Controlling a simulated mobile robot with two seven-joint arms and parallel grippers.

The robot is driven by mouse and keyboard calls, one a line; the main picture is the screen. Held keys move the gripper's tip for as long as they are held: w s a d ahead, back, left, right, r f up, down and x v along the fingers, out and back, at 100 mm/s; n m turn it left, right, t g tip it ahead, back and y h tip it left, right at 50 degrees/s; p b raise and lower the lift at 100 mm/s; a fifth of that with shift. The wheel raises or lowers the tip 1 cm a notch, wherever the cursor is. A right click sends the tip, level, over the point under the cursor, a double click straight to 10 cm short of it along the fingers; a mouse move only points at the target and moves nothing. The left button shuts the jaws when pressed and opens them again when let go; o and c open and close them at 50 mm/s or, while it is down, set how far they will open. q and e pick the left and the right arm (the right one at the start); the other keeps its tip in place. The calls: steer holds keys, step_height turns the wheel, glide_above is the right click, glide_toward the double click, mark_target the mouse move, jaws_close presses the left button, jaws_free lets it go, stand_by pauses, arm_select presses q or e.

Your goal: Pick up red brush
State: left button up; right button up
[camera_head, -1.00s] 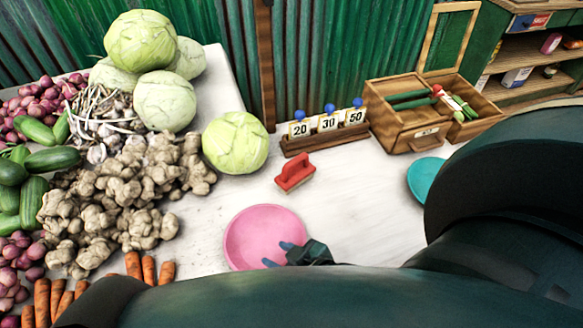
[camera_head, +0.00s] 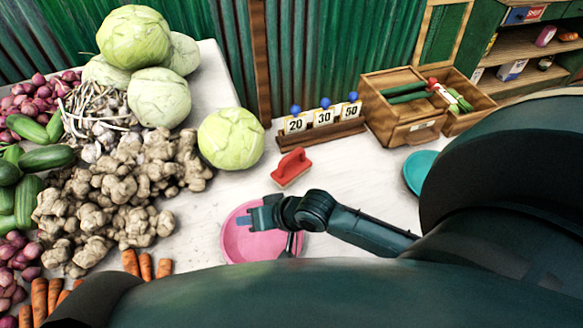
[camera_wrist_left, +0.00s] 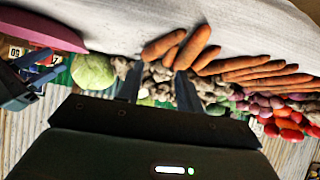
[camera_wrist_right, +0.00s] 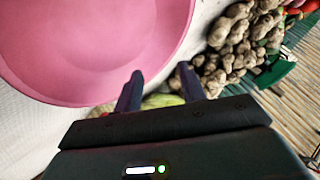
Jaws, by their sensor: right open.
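The red brush (camera_head: 291,167) lies on the white table with its red handle up, between the pink dish and the number cards. My right gripper (camera_head: 246,219) is open and empty over the pink dish (camera_head: 234,248), nearer to me than the brush and apart from it. In the right wrist view its two fingers (camera_wrist_right: 157,90) are spread beside the dish; the brush does not show there. My left gripper (camera_wrist_left: 158,88) shows in its own wrist view, open and empty, with carrots and ginger beyond its fingers.
A cabbage (camera_head: 231,139) sits left of the brush. A wooden stand (camera_head: 322,141) with number cards stands just behind it, and a wooden box (camera_head: 400,127) is at the back right. A teal dish (camera_head: 416,174) lies to the right. Ginger (camera_head: 125,190) covers the left side.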

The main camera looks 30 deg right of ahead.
steer(key=w+d+r+m+g+h, duration=0.25)
steer(key=w+d+r+m, duration=0.25)
steer(key=w+d+m, duration=0.25)
steer(key=m+g+h, duration=0.2)
steer(key=m+g, duration=0.1)
steer(key=m, duration=0.3)
glide_toward(293, 153)
steer(key=f, duration=0.5)
steer(key=shift+w+a+f+b, duration=0.15)
steer(key=shift+w+f+b, duration=0.15)
steer(key=shift+f, duration=0.1)
steer(key=shift+w+a+f, duration=0.1)
steer(key=shift+w+f, duration=0.15)
steer(key=shift+f, duration=0.6)
steer(key=shift+w+a+f, duration=0.1)
steer(key=shift+w+f, duration=0.1)
steer(key=shift+f, duration=0.65)
steer(key=shift+w+f, duration=0.25)
steer(key=shift+f, duration=0.6)
steer(key=shift+c, duration=0.3)
jaws_close()
